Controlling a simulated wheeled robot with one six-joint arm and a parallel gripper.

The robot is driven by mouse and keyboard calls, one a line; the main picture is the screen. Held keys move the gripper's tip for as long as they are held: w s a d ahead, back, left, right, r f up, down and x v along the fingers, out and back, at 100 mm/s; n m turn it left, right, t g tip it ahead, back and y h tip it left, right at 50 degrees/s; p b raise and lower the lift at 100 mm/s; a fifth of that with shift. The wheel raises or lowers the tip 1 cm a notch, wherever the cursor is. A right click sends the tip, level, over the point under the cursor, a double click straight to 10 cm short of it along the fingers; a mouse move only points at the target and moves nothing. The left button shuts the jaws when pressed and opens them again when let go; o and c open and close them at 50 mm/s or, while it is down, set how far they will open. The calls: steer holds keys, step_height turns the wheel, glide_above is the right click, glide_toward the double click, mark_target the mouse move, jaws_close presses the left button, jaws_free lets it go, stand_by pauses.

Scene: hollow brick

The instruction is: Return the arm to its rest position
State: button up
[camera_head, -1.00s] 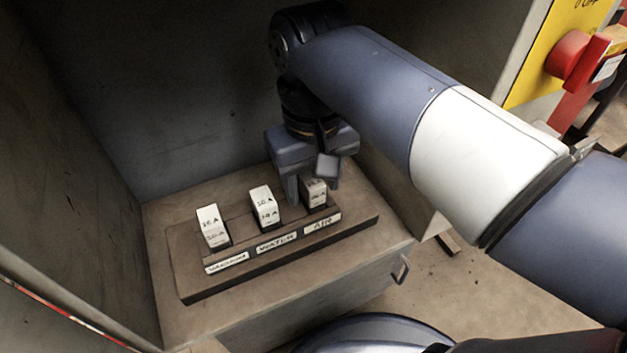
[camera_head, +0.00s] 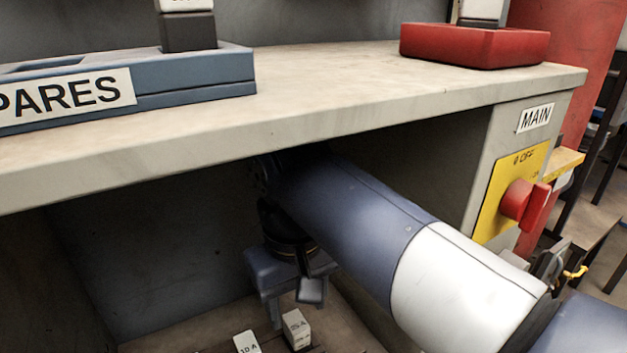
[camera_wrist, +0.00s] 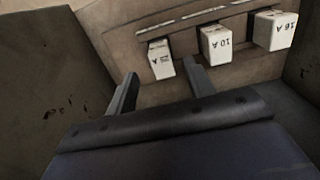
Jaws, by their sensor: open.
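My gripper (camera_head: 293,308) hangs inside the cabinet recess, fingers down, open and empty. It is just above the right-hand white fuse block (camera_head: 296,328). The middle block (camera_head: 246,343), marked 10 A, shows at the lower edge of the head view. In the wrist view my gripper's fingers (camera_wrist: 160,74) are spread apart, with the nearest block (camera_wrist: 161,60) beyond them and nothing held. The 10 A block (camera_wrist: 215,44) and the 16 A block (camera_wrist: 274,30) stand in the same row. My forearm crosses the head view and hides part of the recess.
The bench top (camera_head: 330,105) overhangs my arm closely. On it are a blue SPARES tray (camera_head: 200,82) with a block in it and a red tray (camera_head: 470,46). A red switch (camera_head: 522,203) on a yellow plate (camera_head: 492,205) is right of my arm. A cabinet wall (camera_wrist: 45,70) lies left.

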mark_target(297, 322)
step_height(297, 322, down, 6)
steer(key=b, duration=0.3)
steer(key=shift+f, duration=0.25)
steer(key=shift+r, duration=0.45)
steer(key=shift+r, duration=0.15)
step_height(297, 322, up, 6)
steer(key=p, duration=0.4)
steer(key=shift+r, duration=0.2)
step_height(297, 322, down, 8)
steer(key=b, duration=0.5)
steer(key=shift+f, duration=0.25)
step_height(297, 322, up, 6)
steer(key=p, duration=0.2)
steer(key=shift+p, duration=0.4)
step_height(297, 322, up, 4)
steer(key=p, duration=0.4)
steer(key=shift+a+f, duration=0.1)
steer(key=shift+f, duration=0.1)
steer(key=shift+f, duration=0.1)
